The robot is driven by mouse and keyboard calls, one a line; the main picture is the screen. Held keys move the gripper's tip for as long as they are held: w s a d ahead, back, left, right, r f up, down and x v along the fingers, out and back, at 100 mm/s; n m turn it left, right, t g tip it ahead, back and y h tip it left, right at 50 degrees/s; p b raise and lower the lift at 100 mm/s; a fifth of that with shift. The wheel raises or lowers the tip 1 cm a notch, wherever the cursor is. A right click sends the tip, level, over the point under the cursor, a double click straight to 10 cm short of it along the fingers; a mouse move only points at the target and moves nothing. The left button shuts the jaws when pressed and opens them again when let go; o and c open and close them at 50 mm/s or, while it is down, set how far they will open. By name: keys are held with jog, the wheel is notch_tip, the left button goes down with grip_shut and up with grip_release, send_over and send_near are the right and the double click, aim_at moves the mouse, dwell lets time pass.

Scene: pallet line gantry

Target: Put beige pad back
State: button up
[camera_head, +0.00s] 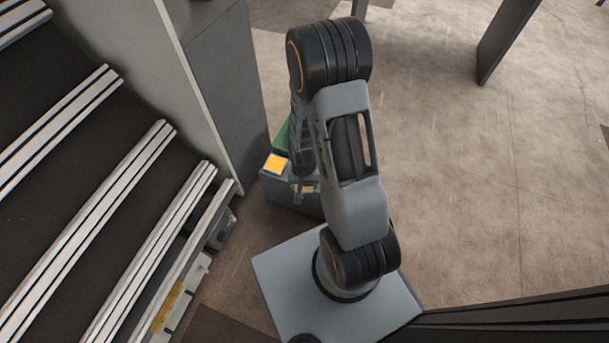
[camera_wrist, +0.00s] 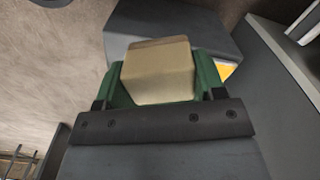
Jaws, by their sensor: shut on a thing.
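The beige pad (camera_wrist: 158,75) is a block-like piece between the green fingers of my gripper (camera_wrist: 160,82) in the wrist view. My gripper is shut on it, with one finger against each side. Behind the pad in that view is a dark grey box (camera_wrist: 190,25) with a yellow patch. I cannot tell whether the pad touches the box. In the head view my arm hides most of the gripper, and only a green part (camera_head: 282,136) shows beside the grey box (camera_head: 286,192) with its yellow square on top.
A tall grey panel (camera_head: 222,90) stands just left of the box. Left of that is the conveyor (camera_head: 85,220) with pale metal rails. Open brown floor (camera_head: 470,190) lies to the right, with a dark upright panel (camera_head: 506,40) at the back.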

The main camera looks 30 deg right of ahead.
jog(key=w+d+f+b, duration=0.1)
jog(key=w+f, duration=0.1)
jog(key=w, duration=0.1)
jog(key=w+d+f+b, duration=0.2)
jog(key=w+f, duration=0.1)
jog(key=w+d+f+b, duration=0.2)
jog(key=w+f, duration=0.1)
jog(key=w, duration=0.1)
jog(key=shift+w+f, duration=0.1)
jog(key=shift+f, duration=0.05)
jog(key=shift+w+d+f, duration=0.15)
jog(key=shift+w+f, duration=0.05)
jog(key=shift+f, duration=0.2)
jog(key=shift+w+f+b, duration=0.15)
jog(key=shift+f+b, duration=0.7)
jog(key=shift+f, duration=0.75)
jog(key=o, duration=0.9)
jog(key=shift+c, duration=0.2)
